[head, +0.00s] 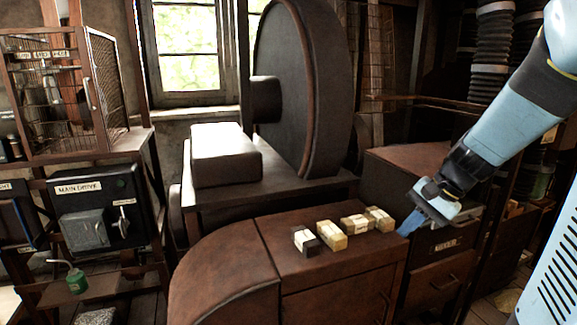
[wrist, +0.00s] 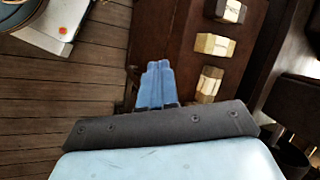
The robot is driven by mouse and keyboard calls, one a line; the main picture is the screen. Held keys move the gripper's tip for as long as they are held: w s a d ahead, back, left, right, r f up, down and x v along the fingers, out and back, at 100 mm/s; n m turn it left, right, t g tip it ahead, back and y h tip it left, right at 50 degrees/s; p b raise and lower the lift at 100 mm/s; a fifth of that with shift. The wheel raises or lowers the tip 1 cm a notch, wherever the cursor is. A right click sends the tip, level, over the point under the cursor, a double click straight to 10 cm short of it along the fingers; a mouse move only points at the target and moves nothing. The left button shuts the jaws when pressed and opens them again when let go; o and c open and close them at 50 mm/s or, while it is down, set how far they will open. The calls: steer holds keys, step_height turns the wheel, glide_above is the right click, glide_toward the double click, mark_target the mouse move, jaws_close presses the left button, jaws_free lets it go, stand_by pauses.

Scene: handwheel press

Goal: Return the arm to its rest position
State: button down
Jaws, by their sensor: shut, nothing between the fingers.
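My gripper (head: 411,222) is at the right in the head view, at the end of my light blue arm, beside the right end of the brown bench top. Its blue fingers are together and hold nothing. In the wrist view my gripper (wrist: 155,72) points up the picture, with the closed fingers in front of the bench's brown side. The fingers are apart from the small labelled blocks on the bench.
Several small labelled blocks (head: 331,234) stand in a row on the brown bench (head: 235,262). A large dark wheel (head: 305,90) rises behind it. A black MAIN DRIVE box (head: 92,196) is at left. Drawers (head: 440,277) are below my gripper. Plank floor (wrist: 70,95) shows in the wrist view.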

steer(key=s+a+r+n+t+h, duration=0.3)
steer(key=s+r+n+h, duration=0.2)
steer(key=s+r+n, duration=0.3)
steer(key=shift+s+r+n+t, duration=0.3)
steer(key=shift+s+r, duration=0.15)
steer(key=shift+s, duration=1.95)
